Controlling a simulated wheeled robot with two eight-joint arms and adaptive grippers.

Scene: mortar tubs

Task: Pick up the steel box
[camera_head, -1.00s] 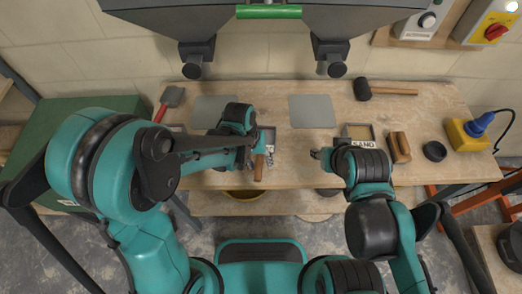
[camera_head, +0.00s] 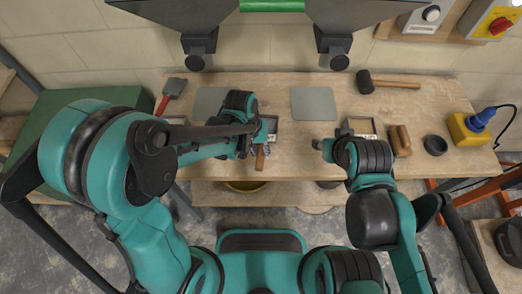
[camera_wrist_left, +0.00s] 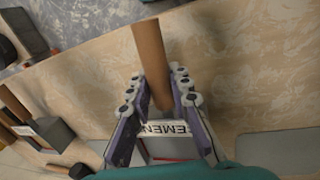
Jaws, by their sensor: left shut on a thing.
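A box labelled CEMENT (camera_wrist_left: 162,128) lies close beyond my left fingers in the left wrist view. In the head view its grey rim (camera_head: 271,118) shows beside my left gripper (camera_head: 262,150), which hides much of it. In the left wrist view my left gripper (camera_wrist_left: 160,78) is shut on a brown wooden handle (camera_wrist_left: 150,55). The handle runs to the box, but I cannot tell whether it is fixed to it. Another box with a dark frame (camera_head: 361,126) stands right of centre, partly behind my right gripper (camera_head: 322,146), whose fingers are too small to read.
Two grey plates lie at the back, one of them right of my left gripper (camera_head: 313,103). A mallet (camera_head: 395,84), a brown wooden block (camera_head: 400,140), a black ring (camera_head: 435,145) and a yellow tool (camera_head: 468,128) are on the right.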

